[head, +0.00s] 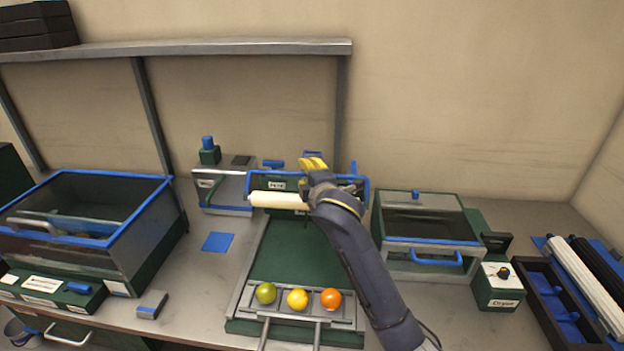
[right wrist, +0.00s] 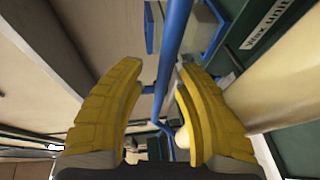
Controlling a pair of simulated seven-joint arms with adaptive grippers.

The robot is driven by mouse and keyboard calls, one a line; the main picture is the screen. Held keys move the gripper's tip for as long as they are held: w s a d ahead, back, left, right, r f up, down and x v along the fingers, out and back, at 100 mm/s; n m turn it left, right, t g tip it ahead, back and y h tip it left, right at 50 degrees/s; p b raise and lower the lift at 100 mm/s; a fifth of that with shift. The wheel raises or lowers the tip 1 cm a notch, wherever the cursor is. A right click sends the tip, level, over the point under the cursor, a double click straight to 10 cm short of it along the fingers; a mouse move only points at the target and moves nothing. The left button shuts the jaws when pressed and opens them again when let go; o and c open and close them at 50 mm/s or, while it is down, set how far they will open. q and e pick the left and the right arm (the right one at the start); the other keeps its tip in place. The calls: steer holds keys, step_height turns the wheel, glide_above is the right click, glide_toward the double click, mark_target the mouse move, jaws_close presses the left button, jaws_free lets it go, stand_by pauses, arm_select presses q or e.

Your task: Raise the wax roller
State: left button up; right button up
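The cream wax roller (head: 278,200) lies level across the green wax unit at the back of the middle bench, below a blue frame (head: 366,190). My right gripper (head: 313,163) is above the roller's right part, at the blue frame; my arm hides the roller's right end. In the right wrist view the yellow fingers (right wrist: 158,68) are apart, with a blue bar (right wrist: 172,50) passing between them, nearer the right finger. Part of a cream cylinder (right wrist: 275,95) shows at the right there, beside the "Wax unit" label (right wrist: 268,22). My left gripper is out of view.
A green, a yellow and an orange fruit (head: 331,298) sit in a rack (head: 262,322) at the front. A blue-rimmed bin (head: 150,215) stands left, a lidded box (head: 425,236) right. A metal shelf (head: 200,47) spans the back.

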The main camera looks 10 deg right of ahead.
steer(key=v, duration=1.1)
steer(key=shift+s, duration=0.4)
